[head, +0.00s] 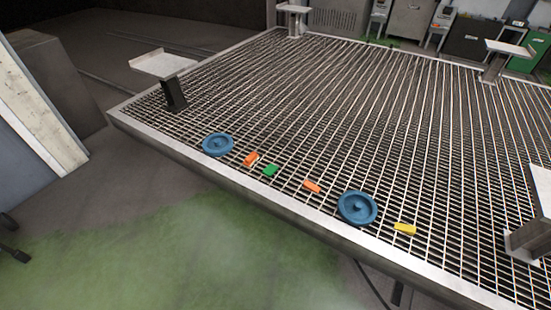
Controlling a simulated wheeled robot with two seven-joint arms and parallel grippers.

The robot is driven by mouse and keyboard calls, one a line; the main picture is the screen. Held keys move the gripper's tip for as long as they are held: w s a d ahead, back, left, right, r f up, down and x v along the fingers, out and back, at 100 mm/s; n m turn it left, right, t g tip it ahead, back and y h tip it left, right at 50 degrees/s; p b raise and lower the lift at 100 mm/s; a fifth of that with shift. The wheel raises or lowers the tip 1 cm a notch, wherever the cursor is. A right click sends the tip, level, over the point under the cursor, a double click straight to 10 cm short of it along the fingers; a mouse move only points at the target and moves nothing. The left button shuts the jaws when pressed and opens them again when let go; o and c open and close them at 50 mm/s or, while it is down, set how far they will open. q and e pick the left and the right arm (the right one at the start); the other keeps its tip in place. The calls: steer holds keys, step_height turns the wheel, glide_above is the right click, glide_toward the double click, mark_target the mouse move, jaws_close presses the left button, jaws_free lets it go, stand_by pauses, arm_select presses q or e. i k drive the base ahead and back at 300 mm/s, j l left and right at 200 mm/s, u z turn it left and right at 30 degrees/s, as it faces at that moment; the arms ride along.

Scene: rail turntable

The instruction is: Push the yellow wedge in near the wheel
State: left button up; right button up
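The yellow wedge (405,229) lies on the metal grating (330,110), just right of the nearer blue wheel (357,208), with a small gap between them. This wheel is a flat round disc with a raised hub, lying on the grating near its front edge. A second blue wheel (218,145) lies farther left along the same edge. Neither of my grippers shows in the head view, so their state cannot be seen.
Orange blocks (312,186) (251,159) and a green block (270,170) lie between the two wheels. Metal brackets stand at the platform's corners, one at left (166,75) and one at the right edge (530,235). Grating beyond the wheels is clear.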

mark_target(411, 230)
steer(key=z, duration=1.45)
steer(key=i+l+u, duration=0.25)
steer(key=l, duration=0.1)
